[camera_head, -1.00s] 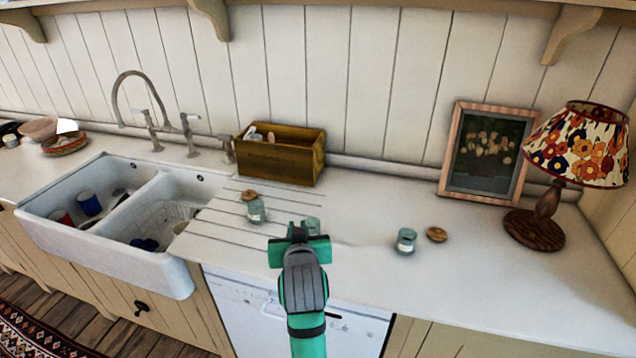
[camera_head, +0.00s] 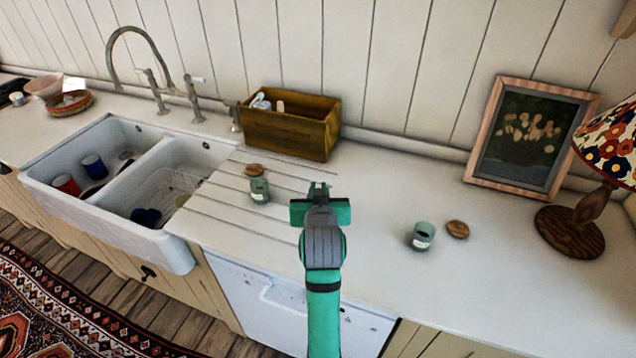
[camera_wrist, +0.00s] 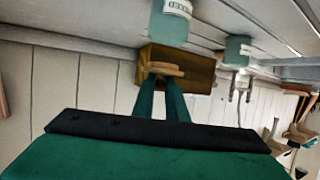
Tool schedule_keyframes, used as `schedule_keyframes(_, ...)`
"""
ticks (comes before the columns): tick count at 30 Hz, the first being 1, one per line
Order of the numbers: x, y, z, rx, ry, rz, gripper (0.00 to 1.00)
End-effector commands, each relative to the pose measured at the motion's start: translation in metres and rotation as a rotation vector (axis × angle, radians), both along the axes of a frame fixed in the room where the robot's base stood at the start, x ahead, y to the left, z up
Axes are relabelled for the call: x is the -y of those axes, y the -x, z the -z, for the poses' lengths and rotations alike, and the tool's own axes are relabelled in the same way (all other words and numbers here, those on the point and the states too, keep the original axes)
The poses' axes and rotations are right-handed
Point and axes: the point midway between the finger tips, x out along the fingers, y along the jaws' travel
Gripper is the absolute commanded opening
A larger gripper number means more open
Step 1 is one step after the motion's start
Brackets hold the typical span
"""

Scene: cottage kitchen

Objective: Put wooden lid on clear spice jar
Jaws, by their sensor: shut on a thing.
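My gripper (camera_head: 319,188) is over the middle of the counter, shut on a round wooden lid. The lid (camera_wrist: 165,69) shows between the fingertips in the wrist view. A clear greenish jar with a pale label (camera_wrist: 172,20) is just beyond the lid there; my gripper seems to hide it in the head view. Another clear jar (camera_head: 260,191) stands to the left, with a wooden lid (camera_head: 254,170) at its back; that jar also shows in the wrist view (camera_wrist: 238,47). A third jar (camera_head: 422,238), open, stands to the right beside a loose wooden lid (camera_head: 458,229).
A wooden box (camera_head: 290,135) stands against the wall behind. A white double sink (camera_head: 180,212) is at the left. A framed picture (camera_head: 480,165) and a lamp (camera_head: 572,230) are at the right. The counter between box and picture is clear.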

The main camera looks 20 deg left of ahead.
Motion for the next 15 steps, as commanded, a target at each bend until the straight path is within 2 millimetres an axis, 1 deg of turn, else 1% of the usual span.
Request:
schedule_keyframes(1, 0.0, 0.0, 0.007, -0.004, 0.001, 0.0, 0.0)
schedule_keyframes(6, 0.0, 0.0, 0.02, -0.002, 0.001, 0.0, 0.0)
schedule_keyframes(10, 0.0, 0.0, 0.027, -0.002, 0.001, 0.0, 0.0)
schedule_keyframes(15, -0.001, 0.0, 0.03, 0.0, 0.001, -0.001, 0.0)
